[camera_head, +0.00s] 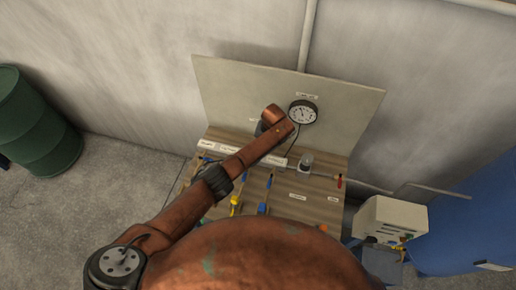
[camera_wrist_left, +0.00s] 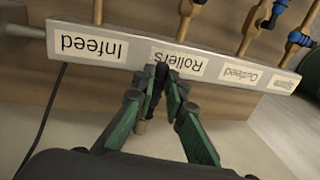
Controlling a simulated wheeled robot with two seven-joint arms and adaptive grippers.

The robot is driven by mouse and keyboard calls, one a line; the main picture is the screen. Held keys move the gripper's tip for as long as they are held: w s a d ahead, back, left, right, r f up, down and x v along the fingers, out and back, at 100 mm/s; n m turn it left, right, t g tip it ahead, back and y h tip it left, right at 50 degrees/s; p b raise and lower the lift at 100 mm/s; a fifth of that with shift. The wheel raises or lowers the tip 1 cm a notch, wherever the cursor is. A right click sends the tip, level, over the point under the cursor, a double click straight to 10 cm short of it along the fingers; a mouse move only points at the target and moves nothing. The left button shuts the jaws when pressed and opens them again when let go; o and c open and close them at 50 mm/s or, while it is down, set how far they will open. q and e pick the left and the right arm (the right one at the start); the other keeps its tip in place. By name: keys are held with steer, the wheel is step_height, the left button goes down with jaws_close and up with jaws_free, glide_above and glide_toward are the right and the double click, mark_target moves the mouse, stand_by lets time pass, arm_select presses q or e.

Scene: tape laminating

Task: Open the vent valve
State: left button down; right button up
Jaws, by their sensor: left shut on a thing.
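In the left wrist view my left gripper (camera_wrist_left: 165,80) has its green fingers closed together on a small dark part, largely hidden between the tips. The tips are in front of the rail (camera_wrist_left: 95,45), over the edge of its "Rollers" label (camera_wrist_left: 184,63). In the head view my left arm reaches over the board and hides most of the gripper. A red-handled valve (camera_head: 339,181) stands at the board's right edge. No label reading "vent" is legible, so I cannot tell which valve that is. My right gripper is not in view.
The wooden board (camera_head: 318,209) carries yellow and blue valve handles (camera_head: 235,203). A gauge (camera_head: 302,113) is on the upright panel (camera_head: 345,100). A pale box (camera_head: 392,217) stands at right, beside a blue surface (camera_head: 470,220). A green drum (camera_head: 38,125) stands at left.

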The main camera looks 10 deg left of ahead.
arm_select(q)
steer(key=shift+d, duration=0.2)
stand_by(0.4)
steer(key=c, duration=2)
jaws_free()
steer(key=shift+o, duration=0.2)
steer(key=shift+r, duration=0.15)
step_height(320, 180, up, 12)
steer(key=d, duration=0.2)
steer(key=shift+s+d+f, duration=0.15)
steer(key=shift+f, duration=0.05)
